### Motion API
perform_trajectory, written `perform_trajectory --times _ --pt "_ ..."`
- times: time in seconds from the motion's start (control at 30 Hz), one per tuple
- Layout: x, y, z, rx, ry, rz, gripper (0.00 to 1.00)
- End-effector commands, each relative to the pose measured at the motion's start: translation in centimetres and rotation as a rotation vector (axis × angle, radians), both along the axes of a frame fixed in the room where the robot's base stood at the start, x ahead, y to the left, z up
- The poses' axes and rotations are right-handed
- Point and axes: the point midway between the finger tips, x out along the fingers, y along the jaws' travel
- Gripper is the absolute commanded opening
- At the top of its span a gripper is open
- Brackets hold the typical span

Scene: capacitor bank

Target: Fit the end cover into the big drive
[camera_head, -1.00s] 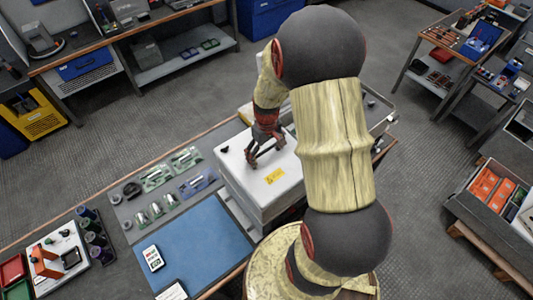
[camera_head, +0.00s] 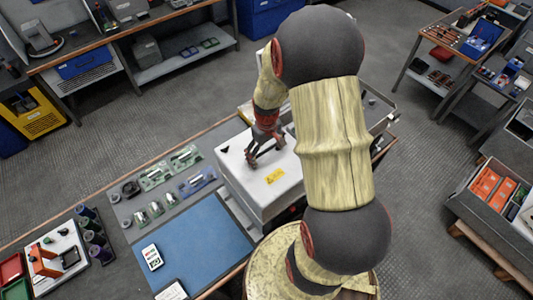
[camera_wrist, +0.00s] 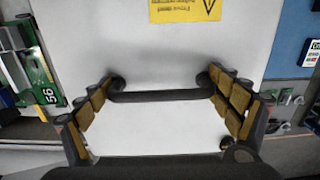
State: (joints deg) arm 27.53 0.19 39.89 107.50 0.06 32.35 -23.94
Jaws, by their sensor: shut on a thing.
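The big drive (camera_head: 235,180) is a large white box with a yellow warning label (camera_head: 274,176), standing on the bench left of my arm. My gripper (camera_head: 252,160) is low over its top, fingers pointing down. In the wrist view my gripper (camera_wrist: 163,88) has its padded fingers at both ends of a black bar handle (camera_wrist: 163,95), shut on it. White surface lies above and below the handle; I cannot tell where the end cover's edge meets the drive. The label also shows in the wrist view (camera_wrist: 185,10). My arm hides the drive's right part.
A blue mat (camera_head: 195,245) lies left of the drive, with bagged parts (camera_head: 185,157) behind it. A grey tray edge (camera_head: 382,120) shows right of my arm.

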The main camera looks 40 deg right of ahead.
Motion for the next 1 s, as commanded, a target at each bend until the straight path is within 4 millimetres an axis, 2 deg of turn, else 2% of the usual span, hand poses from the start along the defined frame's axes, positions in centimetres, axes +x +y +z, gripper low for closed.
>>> perform_trajectory --times 0.23,0.27,0.37,0.77,0.87,1.0 --pt "0.1 0.0 -0.1 -0.001 -0.001 0.0 0.49" --pt "0.1 0.0 -0.1 -0.001 -0.001 0.0 0.93" --pt "0.1 0.0 -0.1 -0.001 -0.001 0.0 0.98" --pt "0.0 0.0 0.0 0.0 0.0 0.0 1.0" --pt "0.1 0.0 0.9 -0.001 -0.002 0.0 1.0" --pt "0.2 -0.1 3.3 -0.003 -0.006 0.0 1.0"
